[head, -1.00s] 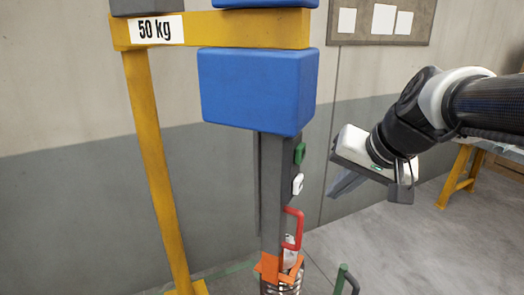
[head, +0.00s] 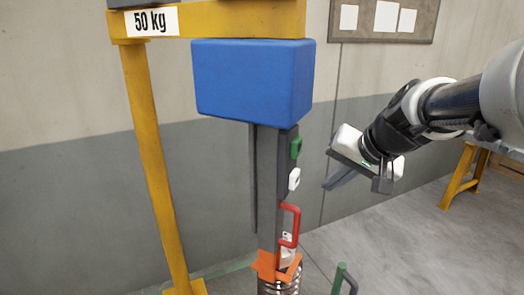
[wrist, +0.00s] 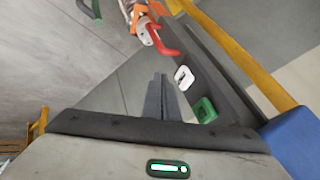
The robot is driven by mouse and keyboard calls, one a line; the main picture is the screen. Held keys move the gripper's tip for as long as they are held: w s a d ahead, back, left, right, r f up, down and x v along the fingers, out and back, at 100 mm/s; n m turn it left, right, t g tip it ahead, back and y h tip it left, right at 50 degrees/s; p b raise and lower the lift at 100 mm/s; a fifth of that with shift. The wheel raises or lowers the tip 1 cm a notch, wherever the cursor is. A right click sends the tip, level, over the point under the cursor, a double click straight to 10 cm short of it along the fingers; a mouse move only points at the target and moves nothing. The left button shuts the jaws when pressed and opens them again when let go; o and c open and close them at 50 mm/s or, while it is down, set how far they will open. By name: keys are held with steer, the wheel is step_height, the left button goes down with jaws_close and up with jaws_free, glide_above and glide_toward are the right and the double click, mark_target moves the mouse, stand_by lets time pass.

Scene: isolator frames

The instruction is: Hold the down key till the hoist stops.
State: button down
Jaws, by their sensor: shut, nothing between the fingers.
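The hoist hangs as a blue block (head: 253,80) under a yellow beam, with a dark grey post (head: 268,185) below it. On the post's right side are a green key (head: 296,147) and, below it, a white key (head: 294,179). Both also show in the wrist view, green (wrist: 204,110) and white (wrist: 184,78). I cannot read which is down. My gripper (head: 330,184) is shut and empty, right of the post, apart from both keys. Its closed fingertips (wrist: 158,78) point past the keys in the wrist view.
A red handle (head: 296,226) sticks out lower on the post, above an orange bracket (head: 268,266) and a coil. A yellow upright (head: 155,170) stands at left. A green-and-grey handle (head: 341,279) rises at the bottom. Open floor lies to the right.

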mark_target(294, 179)
steer(key=w+a+f, duration=0.5)
steer(key=shift+w, duration=0.3)
steer(key=shift+f, duration=0.1)
